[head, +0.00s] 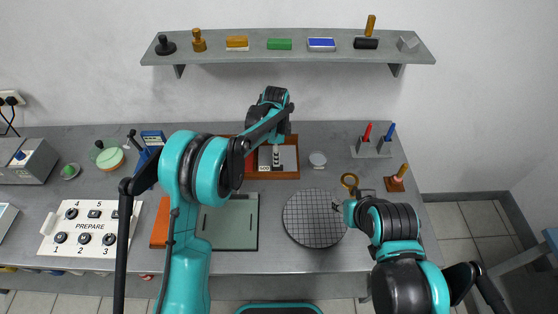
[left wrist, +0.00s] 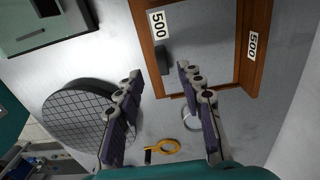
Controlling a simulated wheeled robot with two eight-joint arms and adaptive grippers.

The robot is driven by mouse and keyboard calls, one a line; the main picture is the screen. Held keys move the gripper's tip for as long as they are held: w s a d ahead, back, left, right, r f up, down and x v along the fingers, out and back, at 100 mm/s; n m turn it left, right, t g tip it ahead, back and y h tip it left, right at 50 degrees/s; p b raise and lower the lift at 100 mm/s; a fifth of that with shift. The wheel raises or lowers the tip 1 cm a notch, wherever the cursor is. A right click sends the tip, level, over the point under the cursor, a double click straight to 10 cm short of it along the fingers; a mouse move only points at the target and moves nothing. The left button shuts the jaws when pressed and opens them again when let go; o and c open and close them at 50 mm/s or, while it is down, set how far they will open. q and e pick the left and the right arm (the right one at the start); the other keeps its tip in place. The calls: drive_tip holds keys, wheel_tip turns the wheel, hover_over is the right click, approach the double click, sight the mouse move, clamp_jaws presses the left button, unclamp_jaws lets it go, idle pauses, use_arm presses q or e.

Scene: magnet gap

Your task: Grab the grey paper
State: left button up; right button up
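A grey sheet (left wrist: 208,42), which looks like the grey paper, lies inside a brown wooden tray (left wrist: 256,42) marked 500. In the head view the sheet (head: 289,157) shows in the right part of the tray (head: 285,175). My left gripper (head: 276,160) is over the tray and hides part of its inside. In the left wrist view this gripper (left wrist: 160,70) is open, with nothing between its fingers. A small dark block (left wrist: 163,60) shows at the sheet's edge. My right gripper (head: 343,203) is low beside the round gridded disc; its fingers are unclear.
A clear round dish (head: 318,159) is nearby. A grey-green case (head: 240,222) lies in front. A shelf (head: 220,57) with blocks hangs behind.

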use_arm(q)
wheel_tip(320, 180, down, 6)
drive_tip(key=shift+w+r+b, duration=0.1)
drive_tip(key=shift+w+b, duration=0.05)
drive_tip(key=shift+b, duration=0.45)
drive_tip(key=shift+r, duration=0.1)
clamp_jaws()
